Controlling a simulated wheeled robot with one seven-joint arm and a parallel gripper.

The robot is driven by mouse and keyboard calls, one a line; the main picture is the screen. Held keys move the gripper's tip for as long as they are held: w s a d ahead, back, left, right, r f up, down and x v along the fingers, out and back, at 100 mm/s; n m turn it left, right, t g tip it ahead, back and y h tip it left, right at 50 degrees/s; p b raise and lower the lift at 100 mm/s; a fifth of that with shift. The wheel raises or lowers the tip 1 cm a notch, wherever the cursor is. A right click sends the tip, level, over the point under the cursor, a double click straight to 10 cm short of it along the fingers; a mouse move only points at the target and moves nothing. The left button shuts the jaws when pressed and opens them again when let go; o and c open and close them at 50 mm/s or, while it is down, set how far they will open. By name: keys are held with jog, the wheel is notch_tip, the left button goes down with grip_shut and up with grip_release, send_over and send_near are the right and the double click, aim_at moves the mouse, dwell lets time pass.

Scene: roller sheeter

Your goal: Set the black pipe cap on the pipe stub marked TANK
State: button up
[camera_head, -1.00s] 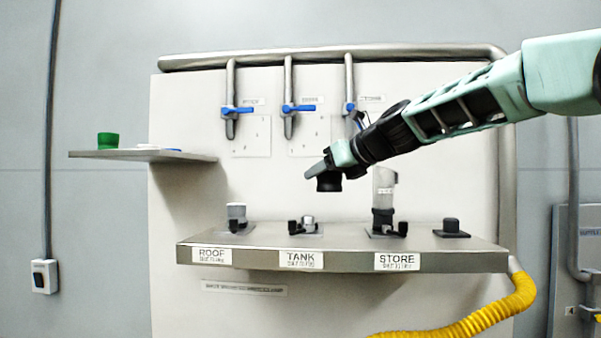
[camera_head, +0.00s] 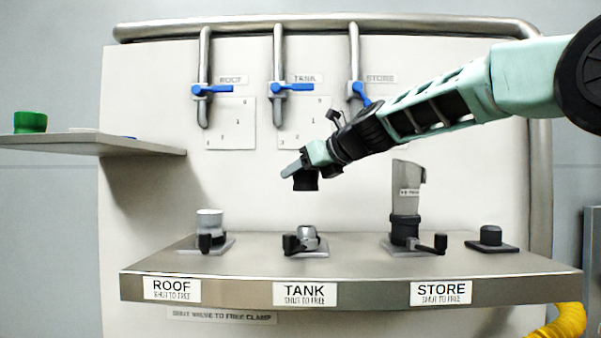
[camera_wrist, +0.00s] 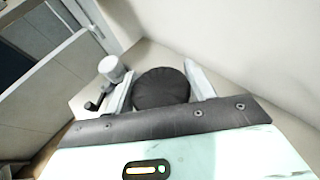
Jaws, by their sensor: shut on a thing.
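My gripper (camera_head: 300,172) is shut on the black pipe cap (camera_head: 306,182) and holds it in the air above the shelf. In the wrist view the black cap (camera_wrist: 160,88) sits between my two fingers. The TANK stub (camera_head: 307,238) stands on a plate at the middle of the shelf, below the cap and apart from it. It is a short grey metal stub with a black clamp handle (camera_head: 290,243) at its left. The TANK label (camera_head: 305,294) is on the shelf's front edge. In the wrist view the stub under the cap is hidden.
The ROOF stub (camera_head: 209,223) stands at left, and the STORE stub with a tall clear-grey piece (camera_head: 407,195) at right. A black knob on a plate (camera_head: 491,236) is at far right. A green cup (camera_head: 30,122) sits on the left side shelf (camera_head: 130,146). Blue-handled valves (camera_head: 292,87) line the wall.

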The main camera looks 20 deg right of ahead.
notch_tip(320, 180, down, 6)
jog(key=b, duration=0.5)
jog(key=shift+r+b, duration=0.2)
jog(key=shift+b, duration=0.1)
jog(key=shift+f+b, duration=0.45)
jog(key=shift+f, duration=0.3)
jog(key=shift+s+r, duration=0.1)
jog(key=shift+r, duration=0.05)
jog(key=shift+p, duration=0.3)
jog(key=shift+f, duration=0.35)
jog(key=shift+f+b, duration=0.4)
jog(key=shift+f+b, duration=0.3)
jog(key=shift+f, duration=0.15)
jog(key=shift+f, duration=0.35)
